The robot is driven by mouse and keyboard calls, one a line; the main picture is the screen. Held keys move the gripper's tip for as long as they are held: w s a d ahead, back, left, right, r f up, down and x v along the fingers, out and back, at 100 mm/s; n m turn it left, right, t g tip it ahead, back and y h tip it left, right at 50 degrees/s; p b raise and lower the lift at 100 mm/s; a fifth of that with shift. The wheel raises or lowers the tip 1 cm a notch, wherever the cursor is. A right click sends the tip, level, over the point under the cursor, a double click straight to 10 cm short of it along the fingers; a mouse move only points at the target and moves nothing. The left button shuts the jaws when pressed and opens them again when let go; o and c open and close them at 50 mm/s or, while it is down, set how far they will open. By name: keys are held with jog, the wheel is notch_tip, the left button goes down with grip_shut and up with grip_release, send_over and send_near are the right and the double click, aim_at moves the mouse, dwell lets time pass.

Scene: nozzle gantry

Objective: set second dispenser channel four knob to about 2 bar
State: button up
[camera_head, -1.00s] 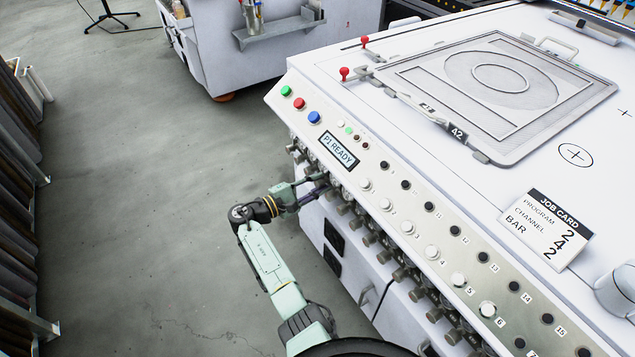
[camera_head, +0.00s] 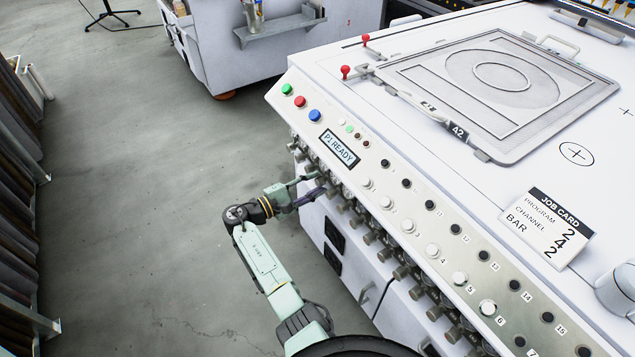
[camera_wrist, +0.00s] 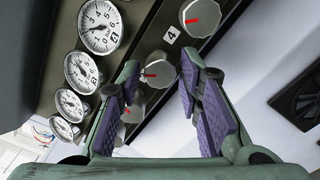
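My gripper (camera_wrist: 160,82) is open, its purple-padded fingers either side of a grey round knob (camera_wrist: 158,68) with a red pointer mark. I cannot tell whether either finger touches it. A second grey knob (camera_wrist: 198,17) with a red mark is at the top, and a label "4" (camera_wrist: 172,33) lies between the two. A white gauge (camera_wrist: 102,28) marked 4 is at upper left, with its needle low. In the head view my gripper (camera_head: 318,188) is at the front knob row, its fingertips partly hidden by the knobs. The job card (camera_head: 547,232) reads program 2, channel 4, bar 2.
The machine's front panel (camera_head: 440,285) carries numbered buttons and a display (camera_head: 339,149) reading "P1 READY". More gauges (camera_wrist: 82,72) line the wrist view's left. Another knob (camera_wrist: 133,110) sits behind the left finger. Open floor (camera_head: 140,200) lies left of my arm.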

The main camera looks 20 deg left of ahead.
jog(key=v, duration=1)
jog(key=shift+s+a, duration=0.15)
